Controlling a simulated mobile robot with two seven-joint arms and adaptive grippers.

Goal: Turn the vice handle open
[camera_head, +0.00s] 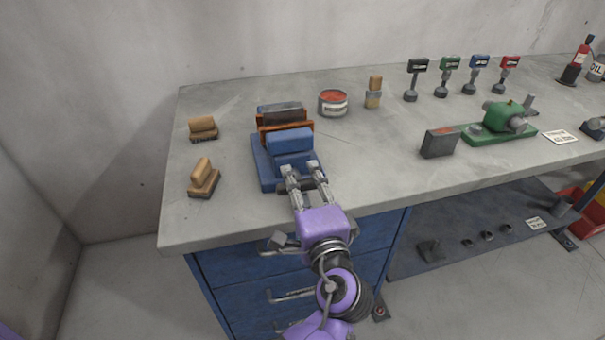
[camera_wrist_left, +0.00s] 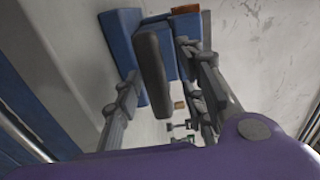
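The blue vice (camera_head: 290,141) stands near the front left edge of the workbench, with orange-brown plates between its jaws. In the left wrist view, a dark grey bar, which looks like the vice handle (camera_wrist_left: 151,72), lies between my fingers in front of the blue vice body (camera_wrist_left: 122,38). My left gripper (camera_head: 304,170) is at the front of the vice. It also shows in the left wrist view (camera_wrist_left: 163,92), with its fingers apart and visible gaps beside the bar. In the head view the gripper mostly hides the handle. My right gripper is out of view.
Two wooden brushes (camera_head: 203,128) (camera_head: 204,178) lie left of the vice. A red-topped tin (camera_head: 333,103) stands behind it to the right. A green machine (camera_head: 503,118) and grey block (camera_head: 439,142) are farther right. Blue drawers (camera_head: 300,270) with handles sit below the bench edge.

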